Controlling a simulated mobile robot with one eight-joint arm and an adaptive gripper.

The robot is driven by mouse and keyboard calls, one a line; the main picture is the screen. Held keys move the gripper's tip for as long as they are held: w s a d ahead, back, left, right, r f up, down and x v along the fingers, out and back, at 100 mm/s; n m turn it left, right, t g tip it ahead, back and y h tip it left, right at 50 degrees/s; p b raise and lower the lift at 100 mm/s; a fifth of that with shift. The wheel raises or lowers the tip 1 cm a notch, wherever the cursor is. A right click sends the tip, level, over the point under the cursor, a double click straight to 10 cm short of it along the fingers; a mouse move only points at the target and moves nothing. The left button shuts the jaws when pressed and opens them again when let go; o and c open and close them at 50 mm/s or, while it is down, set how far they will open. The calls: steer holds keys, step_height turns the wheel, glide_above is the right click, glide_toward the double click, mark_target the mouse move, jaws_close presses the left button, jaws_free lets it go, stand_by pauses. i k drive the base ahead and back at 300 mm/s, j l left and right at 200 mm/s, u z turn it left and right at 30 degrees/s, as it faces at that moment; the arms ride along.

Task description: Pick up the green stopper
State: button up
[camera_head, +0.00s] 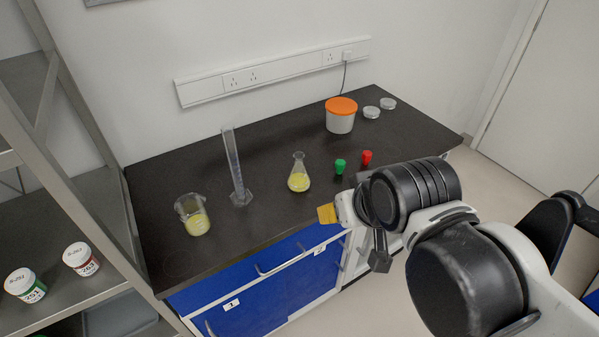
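The green stopper (340,166) stands on the dark bench top, just left of the red stopper (366,157) and right of the conical flask. My gripper (380,262) is at the front edge of the bench, nearer the camera than the green stopper and apart from it. Only a dark finger part of it shows, pointing down. The rest is hidden behind my arm, so I cannot see whether it is open or shut.
A conical flask (299,180), a tall measuring cylinder (235,165) and a beaker (194,219) stand on the bench (270,215). An orange-lidded tub (341,122) and two dishes (371,112) are behind. A metal shelf (75,192) with two bottles is at left.

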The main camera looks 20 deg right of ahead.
mark_target(339, 163)
steer(key=i+z, duration=0.2)
steer(key=z, duration=0.2)
steer(key=i+j+z, duration=0.2)
steer(key=z, duration=0.2)
steer(key=i+j+z, duration=0.15)
steer(key=z, duration=0.25)
